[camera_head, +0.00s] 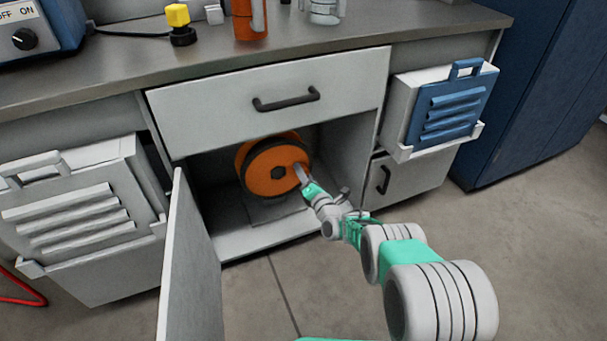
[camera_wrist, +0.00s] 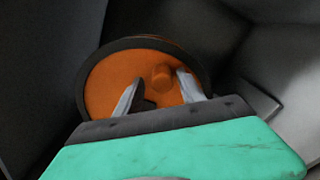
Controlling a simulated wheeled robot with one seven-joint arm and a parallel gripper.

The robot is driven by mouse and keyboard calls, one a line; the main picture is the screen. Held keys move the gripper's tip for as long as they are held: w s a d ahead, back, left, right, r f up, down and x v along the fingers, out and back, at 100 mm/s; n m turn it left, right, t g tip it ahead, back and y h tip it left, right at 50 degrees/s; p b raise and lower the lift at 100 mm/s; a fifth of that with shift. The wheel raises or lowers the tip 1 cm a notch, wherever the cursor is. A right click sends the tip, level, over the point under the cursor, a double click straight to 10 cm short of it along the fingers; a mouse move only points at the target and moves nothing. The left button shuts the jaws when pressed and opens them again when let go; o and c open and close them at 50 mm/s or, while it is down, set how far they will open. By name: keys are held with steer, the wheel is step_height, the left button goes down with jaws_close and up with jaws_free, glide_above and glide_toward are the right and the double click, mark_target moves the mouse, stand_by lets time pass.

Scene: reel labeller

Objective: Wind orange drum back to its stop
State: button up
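The orange drum (camera_head: 270,172) is an upright orange reel with a dark rim, inside the open lower compartment of the counter. In the wrist view the drum's face (camera_wrist: 112,82) fills the middle, with a small round orange knob (camera_wrist: 161,76) standing out from it. My gripper (camera_head: 301,170) reaches into the compartment at the right side of the drum's face. In the wrist view its two fingers (camera_wrist: 158,85) are spread apart, with the knob showing between and beyond them. I cannot tell whether either finger touches the drum.
The open cabinet door (camera_head: 192,262) stands out at the left of the compartment. A closed drawer (camera_head: 270,100) is just above the opening. A blue louvred box front (camera_head: 448,108) hangs at the right, and a white louvred box (camera_head: 75,215) at the left.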

steer(key=shift+s+d, duration=0.1)
steer(key=shift+d, duration=0.1)
steer(key=p+v, duration=0.2)
steer(key=v, duration=0.5)
steer(key=shift+s, duration=0.3)
steer(key=shift+f, duration=0.15)
